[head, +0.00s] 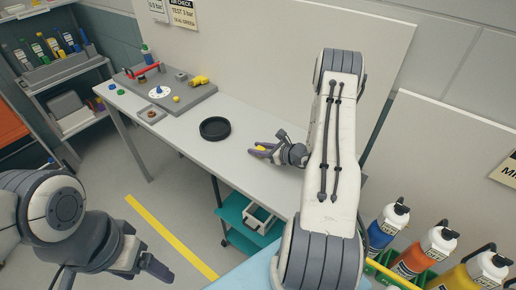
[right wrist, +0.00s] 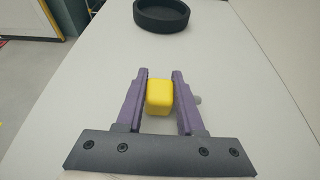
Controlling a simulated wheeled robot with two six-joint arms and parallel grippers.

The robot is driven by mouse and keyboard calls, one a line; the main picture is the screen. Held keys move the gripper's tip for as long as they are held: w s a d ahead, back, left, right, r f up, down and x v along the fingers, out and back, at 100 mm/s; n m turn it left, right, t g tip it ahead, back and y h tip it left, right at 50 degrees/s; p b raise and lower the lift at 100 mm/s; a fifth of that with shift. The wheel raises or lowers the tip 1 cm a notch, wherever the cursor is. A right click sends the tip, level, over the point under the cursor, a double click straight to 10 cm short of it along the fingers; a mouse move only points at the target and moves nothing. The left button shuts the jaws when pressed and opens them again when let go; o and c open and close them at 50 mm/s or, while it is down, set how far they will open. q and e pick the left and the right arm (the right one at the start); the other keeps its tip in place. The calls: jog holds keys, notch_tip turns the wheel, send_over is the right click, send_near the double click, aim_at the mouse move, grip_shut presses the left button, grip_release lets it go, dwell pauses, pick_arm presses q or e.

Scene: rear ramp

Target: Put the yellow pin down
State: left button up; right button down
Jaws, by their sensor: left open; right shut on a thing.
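The yellow pin (right wrist: 159,97) shows in the right wrist view as a rounded yellow block between the two purple fingers of my right gripper (right wrist: 160,92). The gripper is shut on it, above the grey-white bench top (head: 230,160). In the head view my right gripper (head: 268,152) is low over the middle of the bench, with a bit of yellow at its fingers. I cannot tell whether the pin touches the bench. My left gripper (head: 150,268) is at the lower left, away from the bench, open and seemingly empty.
A black round dish (head: 215,128) lies on the bench left of my right gripper; it also shows in the right wrist view (right wrist: 161,15). A grey board (head: 165,92) with fittings is at the far end. Paint bottles (head: 428,250) stand at the lower right.

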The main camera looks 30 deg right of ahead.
jog(key=shift+f, duration=0.25)
jog(key=c, duration=0.5)
grip_release()
jog(key=shift+r, duration=0.1)
jog(key=shift+r, duration=0.1)
